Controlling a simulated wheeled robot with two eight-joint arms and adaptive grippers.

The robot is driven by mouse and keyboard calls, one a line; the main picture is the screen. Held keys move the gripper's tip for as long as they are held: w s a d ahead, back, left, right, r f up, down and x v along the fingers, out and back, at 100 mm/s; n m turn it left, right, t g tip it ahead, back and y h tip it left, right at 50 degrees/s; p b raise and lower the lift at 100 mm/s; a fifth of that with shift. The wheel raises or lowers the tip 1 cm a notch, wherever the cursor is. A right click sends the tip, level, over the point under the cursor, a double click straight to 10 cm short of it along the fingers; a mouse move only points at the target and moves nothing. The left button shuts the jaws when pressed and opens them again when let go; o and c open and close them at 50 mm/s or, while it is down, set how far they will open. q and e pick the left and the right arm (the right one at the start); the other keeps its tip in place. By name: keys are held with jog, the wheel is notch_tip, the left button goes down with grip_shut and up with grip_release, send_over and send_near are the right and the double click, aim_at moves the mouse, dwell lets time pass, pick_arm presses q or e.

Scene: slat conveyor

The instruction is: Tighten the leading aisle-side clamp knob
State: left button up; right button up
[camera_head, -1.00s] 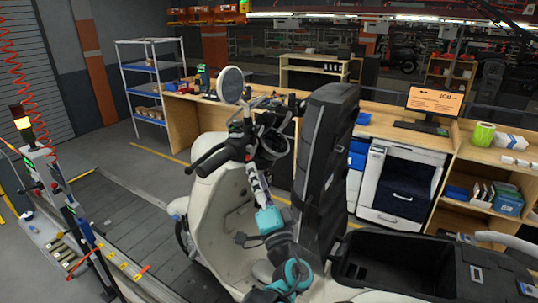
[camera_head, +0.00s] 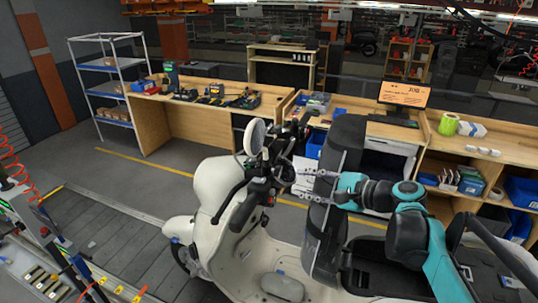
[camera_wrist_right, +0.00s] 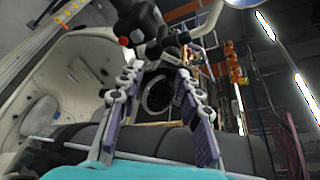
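A cream scooter (camera_head: 230,205) stands upright on the slat conveyor (camera_head: 110,225). My right gripper (camera_head: 298,181) points left at handlebar height, in front of the tall black seat-like part (camera_head: 338,165). In the right wrist view its two fingers (camera_wrist_right: 158,85) are spread with nothing between them. The dark handlebar and a round dark part (camera_wrist_right: 158,95) show beyond the fingers, apart from them. I cannot pick out the clamp knob in either view; the scooter's body hides part of the conveyor. My left gripper is not in view.
A round mirror (camera_head: 255,136) and the handlebar (camera_head: 262,180) rise left of the right gripper. A wooden workbench (camera_head: 190,120) with tools and a blue-shelved rack (camera_head: 105,85) stand behind. A post with a red coiled hose (camera_head: 15,165) is at far left. Open floor lies between conveyor and bench.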

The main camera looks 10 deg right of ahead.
aim_at(280, 172)
jog(key=shift+m, duration=0.3)
jog(key=x, duration=0.2)
jog(key=r+x, duration=0.1)
jog(key=x, duration=0.2)
jog(key=w+p+x, duration=0.1)
jog(key=x, duration=0.1)
jog(key=shift+w+d+r, duration=0.1)
jog(key=shift+r, duration=0.1)
grip_shut()
